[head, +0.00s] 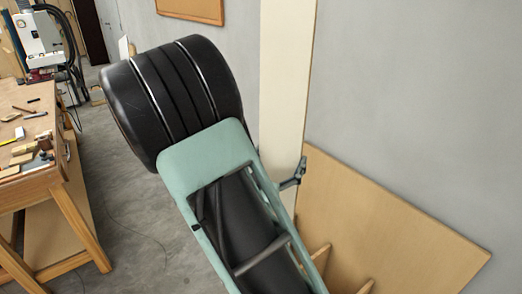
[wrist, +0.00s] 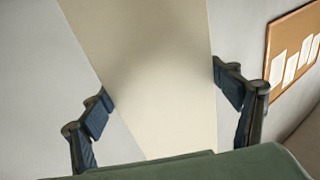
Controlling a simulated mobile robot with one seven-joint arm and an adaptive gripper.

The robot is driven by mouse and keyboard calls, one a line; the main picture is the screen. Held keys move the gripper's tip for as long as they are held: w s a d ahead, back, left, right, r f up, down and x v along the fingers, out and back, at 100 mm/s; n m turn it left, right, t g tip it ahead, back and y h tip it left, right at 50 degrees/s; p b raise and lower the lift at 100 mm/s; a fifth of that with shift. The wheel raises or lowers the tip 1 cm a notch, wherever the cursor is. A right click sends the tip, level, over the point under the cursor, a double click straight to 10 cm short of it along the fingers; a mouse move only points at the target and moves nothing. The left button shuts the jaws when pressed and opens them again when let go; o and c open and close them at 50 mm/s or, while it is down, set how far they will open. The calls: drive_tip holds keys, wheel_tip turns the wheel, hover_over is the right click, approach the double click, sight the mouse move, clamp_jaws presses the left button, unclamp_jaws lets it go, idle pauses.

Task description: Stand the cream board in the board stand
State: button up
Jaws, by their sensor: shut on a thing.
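The cream board (head: 287,75) is a long, narrow plank that stands near upright in the head view, its top cut off by the frame. In the wrist view the cream board (wrist: 160,75) passes between the two fingers of my gripper (wrist: 165,100), which is shut on its edges. In the head view one finger of my gripper (head: 291,178) shows at the board's right edge. Pale wooden uprights, apparently of the board stand (head: 320,258), show low down. My arm hides the board's lower end and much of the stand, so I cannot tell whether they touch.
A large tan panel (head: 400,225) leans by the grey wall at the right, behind the uprights. A workbench (head: 30,180) with tools stands at the left, with a machine (head: 40,40) behind it. The floor (head: 130,200) between bench and arm is mostly clear, with a thin cable.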

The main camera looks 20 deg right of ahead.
drive_tip(key=shift+s+d+f+m+g+h+b, duration=0.35)
drive_tip(key=shift+s+d+f+m+g+h, duration=0.55)
drive_tip(key=shift+s+g, duration=1.7)
drive_tip(key=shift+s+d+f+m+g+h+b, duration=0.35)
drive_tip(key=shift+s+d+m+g+h, duration=1.15)
drive_tip(key=shift+s, duration=2.3)
wheel_tip(320, 180, down, 8)
drive_tip(key=b, duration=0.7)
drive_tip(key=shift+w+f+x, duration=0.3)
drive_tip(key=shift+f+x, duration=0.55)
drive_tip(key=shift+x, duration=8.2)
wheel_tip(320, 180, down, 18)
drive_tip(key=b, duration=1.8)
drive_tip(key=shift+f+m, duration=0.2)
drive_tip(key=shift+m, duration=0.2)
drive_tip(key=shift+a+f+b, duration=0.1)
drive_tip(key=shift+f+b, duration=1.2)
drive_tip(key=shift+f, duration=0.2)
drive_tip(key=shift+r, duration=0.1)
